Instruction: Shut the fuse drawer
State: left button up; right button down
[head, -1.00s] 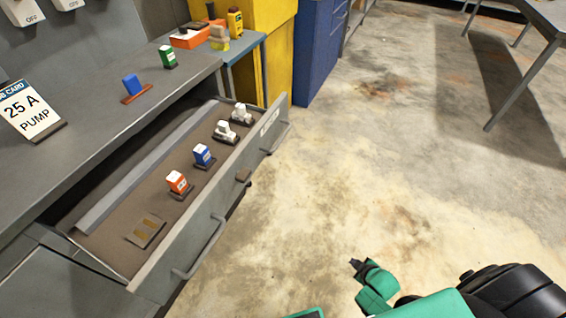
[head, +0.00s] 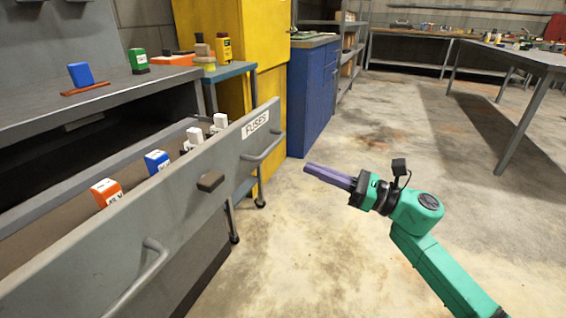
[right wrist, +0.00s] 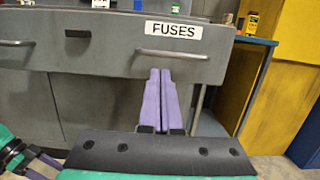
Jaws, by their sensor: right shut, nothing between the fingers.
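The fuse drawer (head: 190,215) is grey, labelled "FUSES", and stands pulled out from the bench. Inside it I see an orange fuse (head: 106,192), a blue fuse (head: 157,161) and white fuses (head: 194,138). Its front has two bar handles and a dark latch block (head: 211,181). My right gripper (head: 306,169) is shut and empty, in the air to the right of the drawer front.
A small blue side table (head: 228,72), a yellow cabinet and a blue cabinet (head: 312,95) stand beyond. Open concrete floor lies to the right, with a grey table (head: 500,60) farther off.

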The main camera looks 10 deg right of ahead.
pick_arm(q)
jog(key=shift+s+a+r+g+y, duration=0.1)
jog(key=shift+a+r+g+y, duration=0.25)
jog(key=shift+a, duration=0.3)
pick_arm(e)
jog(key=x, duration=0.8)
jog(key=shift+w+a, duration=0.1)
jog(key=shift+w, duration=0.05)
